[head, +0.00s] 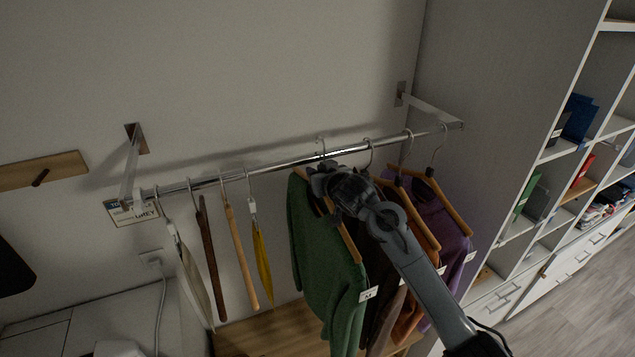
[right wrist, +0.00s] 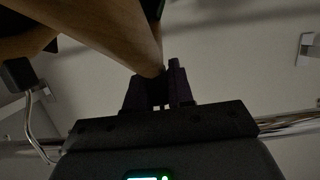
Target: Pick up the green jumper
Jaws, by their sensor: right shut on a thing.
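The green jumper (head: 320,260) hangs on a wooden hanger (head: 347,232) from the metal rail (head: 290,163), with a white tag at its lower right. My right gripper (head: 322,180) is at the top of this hanger, just below the rail, and partly hides the hanger's neck and the jumper's collar. In the right wrist view its dark fingers (right wrist: 160,88) are shut on a wooden hanger (right wrist: 110,28), which runs up to the left. The jumper's fabric is not clearly seen in that view. My left gripper is not in view.
Brown, orange and purple garments (head: 455,232) hang close to the right of the jumper, partly behind my right arm. Bare hangers (head: 238,250) and a yellow item (head: 262,262) hang to the left, with a gap before the jumper. Cubby shelving (head: 560,190) stands at right.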

